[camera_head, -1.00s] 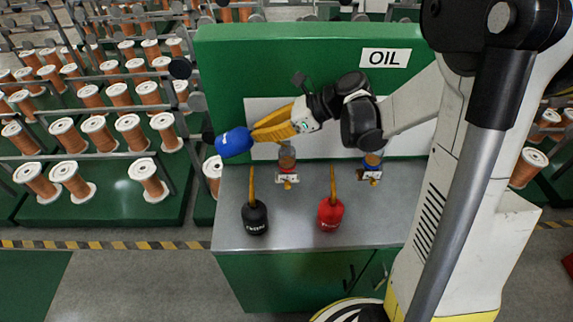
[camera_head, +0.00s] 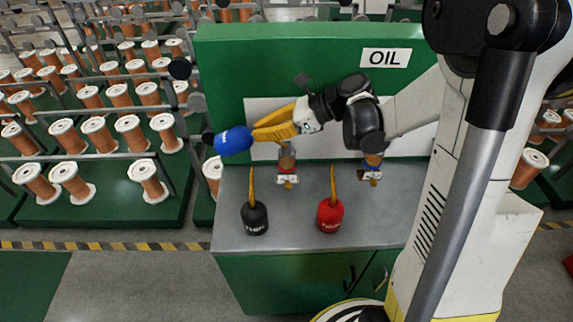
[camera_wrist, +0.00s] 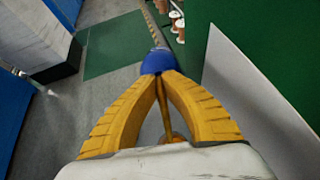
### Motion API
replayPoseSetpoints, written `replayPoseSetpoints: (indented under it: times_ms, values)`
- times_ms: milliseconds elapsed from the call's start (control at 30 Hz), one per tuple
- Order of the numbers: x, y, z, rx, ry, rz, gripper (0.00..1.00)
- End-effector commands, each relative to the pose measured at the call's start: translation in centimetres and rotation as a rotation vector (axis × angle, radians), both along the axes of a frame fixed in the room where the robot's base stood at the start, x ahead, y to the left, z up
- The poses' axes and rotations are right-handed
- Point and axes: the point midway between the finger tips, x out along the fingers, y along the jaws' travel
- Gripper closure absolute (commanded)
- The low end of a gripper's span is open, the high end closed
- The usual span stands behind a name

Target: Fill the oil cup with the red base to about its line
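My gripper (camera_head: 254,137) is shut on a blue oil can (camera_head: 234,141), held tilted on its side above the bench, left of the cups. The can also shows beyond the fingers in the wrist view (camera_wrist: 158,62). Its thin spout (camera_wrist: 164,108) runs back between the fingers towards a small orange-brown thing that I cannot identify surely. The oil cup with the red base (camera_head: 287,168) stands at the back of the bench, below and right of my gripper, with brownish content in its glass. I cannot read its line or level. Whether oil is flowing is not clear.
A second cup with a blue base (camera_head: 371,170) stands to the right, under my arm. A black oil can (camera_head: 255,218) and a red oil can (camera_head: 330,214) stand upright on the grey bench (camera_head: 290,238). A green panel with an OIL sign (camera_head: 385,58) rises behind.

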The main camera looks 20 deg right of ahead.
Motion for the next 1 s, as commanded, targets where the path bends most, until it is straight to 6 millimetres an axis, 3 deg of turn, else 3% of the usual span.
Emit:
replayPoseSetpoints:
  times_ms: [1000]
  values:
    - [-0.14,-0.31,0.49,0.062,-0.034,0.000,1.00]
